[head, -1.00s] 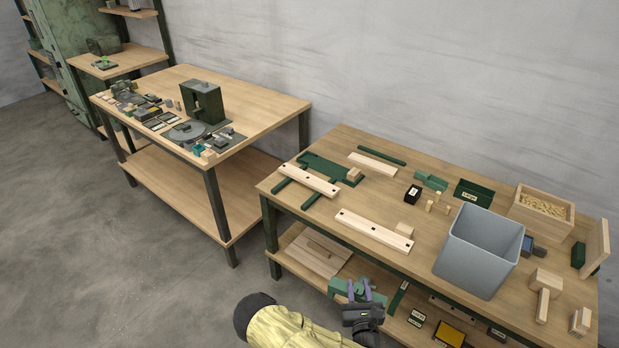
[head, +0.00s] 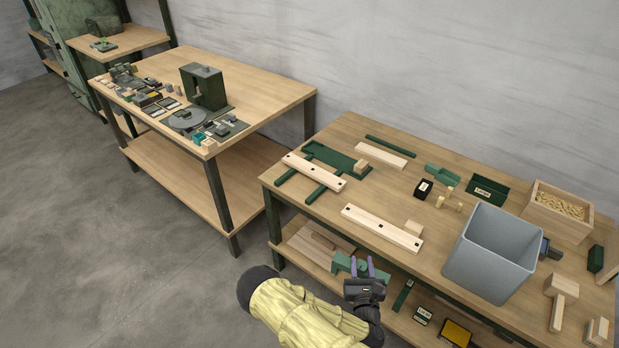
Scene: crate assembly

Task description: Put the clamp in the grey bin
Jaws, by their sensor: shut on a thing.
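My gripper (head: 362,267), with purple fingers, is shut on a green block-like thing, which appears to be the clamp (head: 343,263). The fingers and dark gripper body hide part of it, so its full shape is unclear. In the picture the gripper is just below the front edge of the right workbench, against the lower shelf. The grey bin (head: 486,268) stands upright on the right part of that workbench, to the right of my gripper and apart from it. The bin's floor is hidden.
The right workbench (head: 405,277) carries a long pale board (head: 381,227), small blocks, a green box (head: 486,191) and a wooden box of small parts (head: 559,206). The lower shelf holds a yellow-faced item (head: 455,332). Another table (head: 250,95) stands at left.

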